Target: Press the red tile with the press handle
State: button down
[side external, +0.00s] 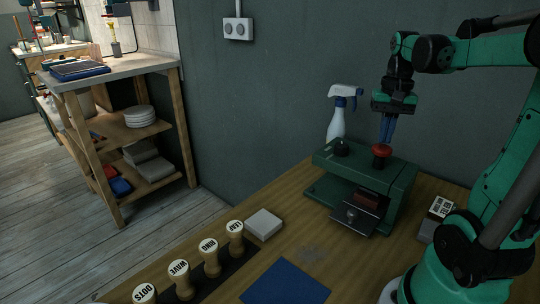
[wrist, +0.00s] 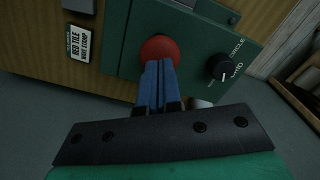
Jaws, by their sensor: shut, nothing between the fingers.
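The green press (side external: 400,190) stands on the wooden table. Its red-topped handle (side external: 382,151) rises from the top plate and also shows in the wrist view (wrist: 159,47). A dark red tile (side external: 367,199) lies in the press's low front opening, on a dark tray (side external: 352,219). My gripper (side external: 385,142) points down right over the red handle, its blue fingers together with nothing between them. In the wrist view the fingertips (wrist: 158,66) overlap the red knob's lower edge. I cannot tell whether they touch it.
A black dial (wrist: 220,67) marked CIRCLE and GRID sits on the press top. A spray bottle (side external: 336,122) stands behind. Several labelled stamps (side external: 210,259), a pale block (side external: 264,224) and a blue mat (side external: 287,283) lie in front.

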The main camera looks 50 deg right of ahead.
aim_at(382, 146)
jog(key=shift+f, duration=1.75)
jog(key=shift+r, duration=4.55)
jog(key=w+a+f+n+t, duration=0.2)
jog(key=a+f+n, duration=0.1)
jog(key=a, duration=0.4)
jog(key=w+a+f+n+t, duration=0.2)
jog(key=a+n, duration=0.3)
jog(key=a, duration=0.2)
jog(key=w+a+f+n+t, duration=0.3)
jog(key=a+n, duration=0.1)
jog(key=a, duration=0.4)
jog(key=shift+f, duration=0.3)
jog(key=shift+w, duration=0.1)
